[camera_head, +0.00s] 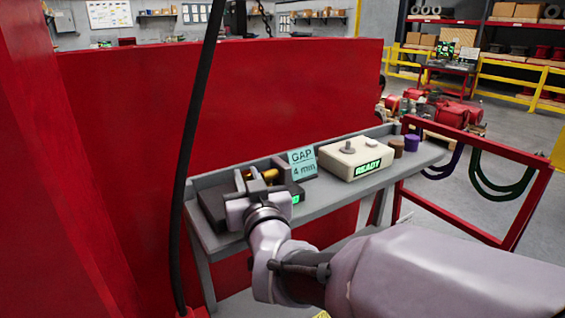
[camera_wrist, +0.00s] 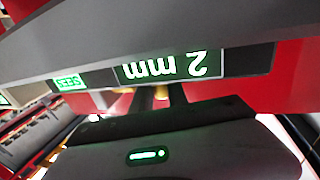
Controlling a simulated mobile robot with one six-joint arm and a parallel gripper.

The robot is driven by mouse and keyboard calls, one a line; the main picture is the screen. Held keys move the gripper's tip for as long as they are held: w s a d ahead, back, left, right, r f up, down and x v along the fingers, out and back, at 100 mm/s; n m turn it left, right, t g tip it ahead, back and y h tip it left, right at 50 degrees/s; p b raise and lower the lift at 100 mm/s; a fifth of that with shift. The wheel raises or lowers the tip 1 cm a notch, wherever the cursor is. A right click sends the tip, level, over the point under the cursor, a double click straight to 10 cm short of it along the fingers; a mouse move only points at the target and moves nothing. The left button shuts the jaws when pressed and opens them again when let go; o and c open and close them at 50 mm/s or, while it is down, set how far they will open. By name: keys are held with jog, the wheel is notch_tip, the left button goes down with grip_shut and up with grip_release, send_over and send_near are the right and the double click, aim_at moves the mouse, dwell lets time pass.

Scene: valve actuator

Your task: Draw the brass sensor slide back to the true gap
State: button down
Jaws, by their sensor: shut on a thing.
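The brass sensor slide (camera_head: 263,174) shows as a small golden piece above a dark fixture (camera_head: 212,207) on the grey bench. My gripper (camera_head: 260,181) is at the fixture and shut on the slide; my wrist hides part of both. In the wrist view a bit of brass (camera_wrist: 161,92) shows between two dark fingers. A display reading "2 mm" (camera_wrist: 165,67) appears upside down there, with a small green lit label (camera_wrist: 68,82) beside it. A teal card (camera_head: 302,163) behind the fixture reads "GAP 4 mm", its last letters small.
A cream box (camera_head: 357,158) with a green READY display and knobs stands right of the card. A brown (camera_head: 396,147) and a purple (camera_head: 412,143) cylinder stand beyond it. A red panel (camera_head: 240,100) rises behind the grey bench (camera_head: 330,190). A black cable (camera_head: 190,140) hangs at left.

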jog(key=shift+s+a+f+b, duration=0.25)
jog(key=shift+s+a+b, duration=0.25)
jog(key=shift+b, duration=0.65)
jog(key=shift+a+r, duration=0.15)
jog(key=shift+a, duration=0.05)
jog(key=c, duration=1.6)
grip_release()
jog(key=shift+r, duration=0.1)
jog(key=b+v, duration=0.3)
jog(key=v, duration=1.4)
jog(key=shift+s+d+b, duration=0.15)
jog(key=shift+s+b, duration=0.05)
jog(key=shift+b, duration=0.1)
